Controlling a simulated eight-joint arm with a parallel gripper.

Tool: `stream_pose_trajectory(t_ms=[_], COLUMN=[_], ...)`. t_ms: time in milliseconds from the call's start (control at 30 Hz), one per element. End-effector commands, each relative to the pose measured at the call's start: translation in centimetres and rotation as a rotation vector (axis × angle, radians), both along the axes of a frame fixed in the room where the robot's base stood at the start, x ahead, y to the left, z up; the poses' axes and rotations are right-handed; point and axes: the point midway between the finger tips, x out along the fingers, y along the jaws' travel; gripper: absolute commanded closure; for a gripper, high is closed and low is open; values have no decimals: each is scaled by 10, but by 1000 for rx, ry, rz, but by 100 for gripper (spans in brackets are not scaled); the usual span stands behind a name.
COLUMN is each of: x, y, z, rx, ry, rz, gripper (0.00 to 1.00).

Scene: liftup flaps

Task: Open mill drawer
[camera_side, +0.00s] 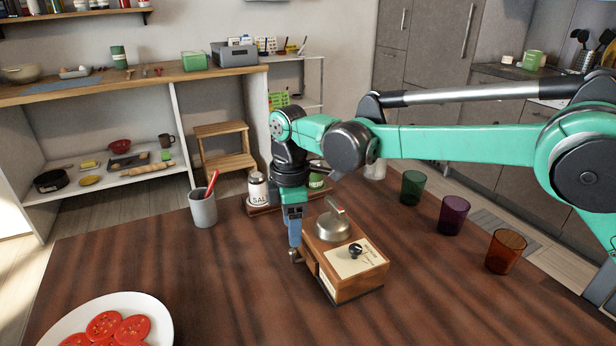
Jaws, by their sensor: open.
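A wooden coffee mill (350,283) stands on the dark table, with a metal dome, a crank and a dark knob (355,250) on its light top plate. A pale label shows on its left face (327,281). The drawer itself is not clearly seen. My gripper (295,256) points down at the mill's left side, close to its left face. I cannot tell whether it touches the mill. Its fingers are small here and partly overlap each other.
A salt shaker (258,189) stands behind my gripper, and a grey cup (203,207) with a red utensil stands to the left. Green (412,187), purple (453,214) and orange (505,251) glasses stand to the right. A plate of tomato slices (160,322) lies front left. The table left of the mill is clear.

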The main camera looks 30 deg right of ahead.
Motion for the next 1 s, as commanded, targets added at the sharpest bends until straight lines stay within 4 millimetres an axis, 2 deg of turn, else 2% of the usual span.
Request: stream_pose_trajectory(t_ms=[400,733,767,900,933,1000], x=[0,0,0,0,0,0], y=[1,1,1,1,1,1], z=[-51,-57,-57,-56,-56,-56], rx=[-1,-2,-2,-1,-1,-1], ry=[3,2,2,2,2,2], rz=[7,6,6,6,6,6], gripper=[48,48,54,93,100,100])
